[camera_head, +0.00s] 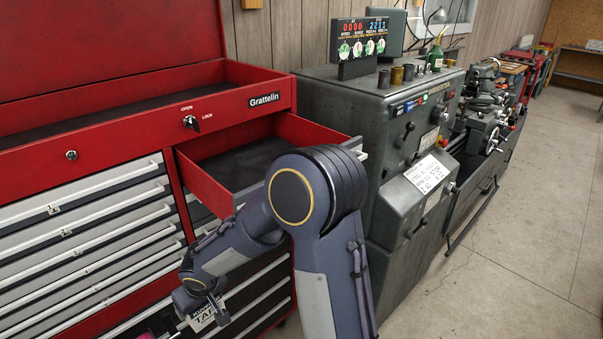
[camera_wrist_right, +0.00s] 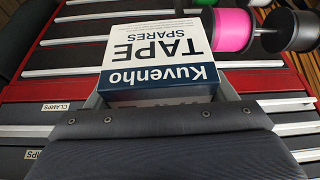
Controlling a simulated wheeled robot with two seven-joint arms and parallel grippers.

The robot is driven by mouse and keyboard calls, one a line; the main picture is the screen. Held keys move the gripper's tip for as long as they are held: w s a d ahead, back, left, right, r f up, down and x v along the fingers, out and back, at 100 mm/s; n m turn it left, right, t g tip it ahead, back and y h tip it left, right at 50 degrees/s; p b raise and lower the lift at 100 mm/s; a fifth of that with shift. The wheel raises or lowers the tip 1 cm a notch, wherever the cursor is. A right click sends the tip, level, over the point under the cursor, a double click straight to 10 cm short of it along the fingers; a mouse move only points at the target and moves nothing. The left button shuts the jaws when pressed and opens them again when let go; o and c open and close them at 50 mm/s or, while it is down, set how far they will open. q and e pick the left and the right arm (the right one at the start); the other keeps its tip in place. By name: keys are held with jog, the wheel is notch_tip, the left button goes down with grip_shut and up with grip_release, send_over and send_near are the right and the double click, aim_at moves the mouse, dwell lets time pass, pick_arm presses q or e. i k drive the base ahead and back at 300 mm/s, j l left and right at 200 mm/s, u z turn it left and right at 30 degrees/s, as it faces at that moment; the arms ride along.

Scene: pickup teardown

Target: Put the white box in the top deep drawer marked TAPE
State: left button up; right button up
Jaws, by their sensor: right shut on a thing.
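My right gripper (camera_head: 203,302) is shut on the white box (camera_head: 200,320), which is low in front of the tool chest and partly hidden by my wrist in the head view. In the right wrist view the box (camera_wrist_right: 155,42) sits between the fingers, white with a dark blue side, reading "Kuvenho TAPE SPARES" upside down. The top deep drawer (camera_head: 207,186) at the chest's right is pulled open and looks empty in the part that shows. My right arm covers part of its front, and no TAPE mark is legible on it. My left gripper is not in view.
The red tool chest (camera_head: 85,135) has several shut shallow drawers at left. A grey lathe (camera_head: 390,120) stands close to the open drawer's right. In the wrist view a pink spool (camera_wrist_right: 234,29) lies on a rod beside the box. The floor (camera_head: 515,250) at right is clear.

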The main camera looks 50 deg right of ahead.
aim_at(254, 168)
jog(key=l+z, duration=0.2)
jog(key=z, duration=0.15)
jog(key=l+z, duration=0.5)
jog(key=z, duration=0.2)
jog(key=l+u, duration=0.3)
jog(key=i+l, duration=0.05)
jog(key=l, duration=0.05)
